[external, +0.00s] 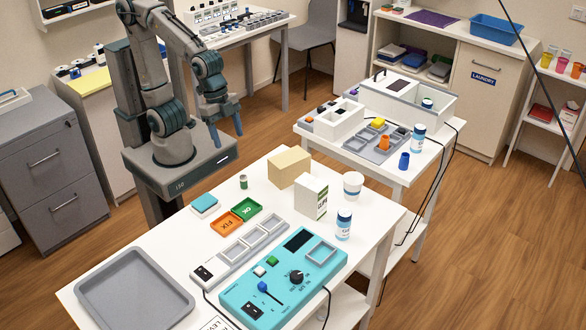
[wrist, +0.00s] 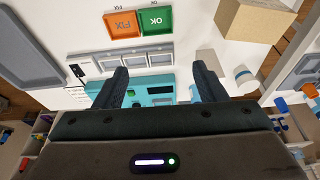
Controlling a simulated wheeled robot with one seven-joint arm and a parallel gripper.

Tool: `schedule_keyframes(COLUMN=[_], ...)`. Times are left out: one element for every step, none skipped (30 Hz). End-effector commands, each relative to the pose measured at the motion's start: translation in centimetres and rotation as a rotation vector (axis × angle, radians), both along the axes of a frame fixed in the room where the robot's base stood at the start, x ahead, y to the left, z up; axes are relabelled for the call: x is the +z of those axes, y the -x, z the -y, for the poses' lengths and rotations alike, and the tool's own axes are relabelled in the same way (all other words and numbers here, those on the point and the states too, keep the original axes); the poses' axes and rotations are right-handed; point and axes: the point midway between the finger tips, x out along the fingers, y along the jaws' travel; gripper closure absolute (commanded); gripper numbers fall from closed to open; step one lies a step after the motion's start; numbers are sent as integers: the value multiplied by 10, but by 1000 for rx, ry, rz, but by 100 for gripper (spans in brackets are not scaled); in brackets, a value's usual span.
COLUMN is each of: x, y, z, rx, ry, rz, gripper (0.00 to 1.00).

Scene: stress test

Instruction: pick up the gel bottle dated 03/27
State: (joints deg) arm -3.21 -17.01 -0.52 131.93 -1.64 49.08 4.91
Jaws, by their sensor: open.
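One bottle (external: 343,224) stands upright at the right side of the near table, beside the turquoise panel. The other bottle (external: 417,138) stands upright on the farther table, next to a grey tray. The dates on both are too small to read. My gripper (external: 226,131) is open and empty, raised above the far left edge of the near table and well apart from both bottles. In the wrist view my gripper's two fingers (wrist: 160,86) are spread, with the turquoise panel seen between them.
The near table holds a turquoise panel (external: 257,303), a grey tray (external: 98,283), orange FIX (external: 226,224) and green OK (external: 246,209) trays, a tan block (external: 289,167), a white carton (external: 311,197) and a white cup (external: 353,185). A black cable hangs beside the farther table.

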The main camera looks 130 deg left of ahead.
Motion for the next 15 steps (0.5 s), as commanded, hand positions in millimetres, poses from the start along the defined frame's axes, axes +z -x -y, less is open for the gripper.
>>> schedule_keyframes(x=[1, 2, 3, 3, 3, 2, 1, 0, -2, -5, -7, -11, -15, -19, -24], y=[-23, -36, -52, -64, -77, -93, -105, -118, -133, -145, -157, -173, -185, -196, -211], z=[-4, -7, -10, -13, -16, -20, -23, -27, -32, -36, -40, -45, -50, -55, -61], rx=[-1, -2, -4, -8, -9, -11, -13, -14, -16, -18, -19, -22, -22, -23, -25], ry=[1, 1, 1, 1, 1, 2, 2, 3, 3, 3, 3, 3, 3, 4, 5], rz=[2, 6, 11, 14, 18, 24, 29, 33, 38, 42, 47, 52, 57, 61, 66], gripper=[35, 35, 35, 35, 35, 35, 35, 35, 35, 35, 35, 35, 35, 35, 35])
